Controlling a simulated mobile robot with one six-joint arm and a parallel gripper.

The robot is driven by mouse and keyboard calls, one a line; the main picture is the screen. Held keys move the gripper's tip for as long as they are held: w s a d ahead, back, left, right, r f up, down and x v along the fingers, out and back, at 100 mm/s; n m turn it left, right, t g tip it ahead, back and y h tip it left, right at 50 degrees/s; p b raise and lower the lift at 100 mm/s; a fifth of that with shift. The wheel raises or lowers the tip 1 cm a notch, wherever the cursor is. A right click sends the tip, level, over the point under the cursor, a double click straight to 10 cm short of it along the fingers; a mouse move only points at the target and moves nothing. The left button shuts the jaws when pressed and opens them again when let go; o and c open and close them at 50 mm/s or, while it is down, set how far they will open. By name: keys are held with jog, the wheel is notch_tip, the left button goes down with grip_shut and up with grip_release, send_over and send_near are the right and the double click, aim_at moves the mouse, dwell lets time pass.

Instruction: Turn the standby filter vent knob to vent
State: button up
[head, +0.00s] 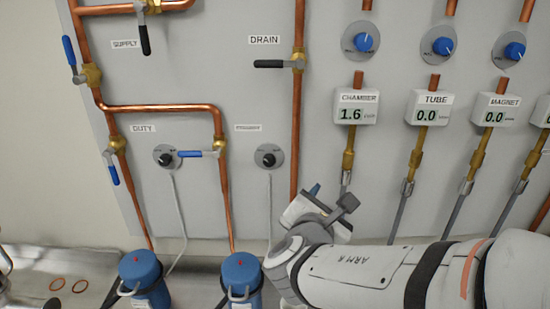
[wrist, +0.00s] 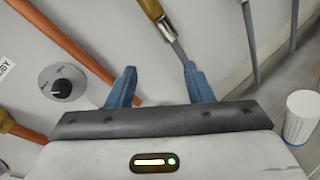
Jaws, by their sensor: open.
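The standby filter vent knob (head: 268,157) is a black knob on a round grey dial on the wall panel, under a small label too blurred to read. In the wrist view the same knob (wrist: 62,88) is at the left, beside a partly cut-off label ending in "BY". My gripper (wrist: 161,87) has two blue fingers spread apart with nothing between them. In the head view my gripper (head: 330,200) is to the right of the knob and lower, apart from it. The knob's exact setting is hard to read.
A similar duty knob (head: 165,158) is to the left. Copper pipes (head: 297,130) run beside the standby knob, with a black-handled drain valve (head: 275,64) above. Blue filter housings (head: 240,272) stand below. Several flow meters (head: 355,107) and blue knobs are at the right.

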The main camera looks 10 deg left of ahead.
aim_at(269, 163)
jog(key=s+a+r+n+t+y, duration=0.25)
jog(key=a+n+y, duration=0.4)
jog(key=a, duration=0.45)
jog(key=shift+n+g, duration=0.25)
jog(key=shift+n, duration=0.2)
jog(key=x, duration=0.2)
jog(key=p+x, duration=0.1)
jog(key=x, duration=0.2)
jog(key=p+x, duration=0.1)
jog(key=x, duration=0.1)
jog(key=shift+w+a+r, duration=0.2)
jog(key=shift+w+r, duration=0.05)
jog(key=shift+r, duration=0.1)
jog(key=c, duration=0.9)
jog(key=shift+a, duration=0.1)
jog(key=shift+c, duration=0.5)
